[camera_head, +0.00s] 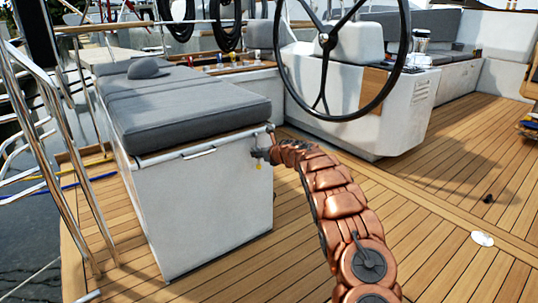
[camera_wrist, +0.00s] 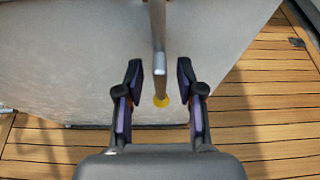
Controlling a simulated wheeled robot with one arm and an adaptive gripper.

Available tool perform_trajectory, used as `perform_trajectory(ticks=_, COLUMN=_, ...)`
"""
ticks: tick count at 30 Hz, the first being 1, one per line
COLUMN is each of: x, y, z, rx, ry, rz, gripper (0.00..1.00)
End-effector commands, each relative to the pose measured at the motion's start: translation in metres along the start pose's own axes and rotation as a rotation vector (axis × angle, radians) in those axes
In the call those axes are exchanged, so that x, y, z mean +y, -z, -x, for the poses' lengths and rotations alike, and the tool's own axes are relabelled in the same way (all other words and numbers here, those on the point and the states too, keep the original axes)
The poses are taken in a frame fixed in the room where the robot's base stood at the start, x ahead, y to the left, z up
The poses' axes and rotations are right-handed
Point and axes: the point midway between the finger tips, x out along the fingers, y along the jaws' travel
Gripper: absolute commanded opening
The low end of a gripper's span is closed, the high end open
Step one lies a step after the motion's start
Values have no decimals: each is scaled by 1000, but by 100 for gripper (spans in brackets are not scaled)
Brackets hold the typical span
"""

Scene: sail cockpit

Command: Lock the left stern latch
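My gripper (camera_wrist: 159,78) is open, with one dark finger on each side of a metal lever (camera_wrist: 158,38). The lever appears to be the latch and lies between the fingertips, with gaps on both sides. A round yellow piece (camera_wrist: 161,101) shows below the lever's end, between the fingers. In the head view my gripper (camera_head: 260,153) is at the upper right corner of the white bench's near face, and a small yellow spot (camera_head: 258,166) shows just below it. The lever is hard to make out there.
The white bench (camera_head: 205,220) carries grey cushions (camera_head: 190,110) and has a metal handle (camera_head: 199,153) on its near face. A steering wheel (camera_head: 323,110) and white pedestal (camera_head: 405,115) stand behind my arm. Metal rails (camera_head: 62,130) are at left. Teak deck (camera_head: 430,220) is mostly clear at right.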

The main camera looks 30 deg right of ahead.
Motion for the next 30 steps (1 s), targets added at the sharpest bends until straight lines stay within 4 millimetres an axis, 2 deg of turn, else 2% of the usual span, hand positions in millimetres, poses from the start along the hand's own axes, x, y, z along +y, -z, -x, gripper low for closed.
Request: perform_trajectory(ticks=30, x=-2, y=2, z=88, rx=5, ry=6, rz=1, gripper=38)
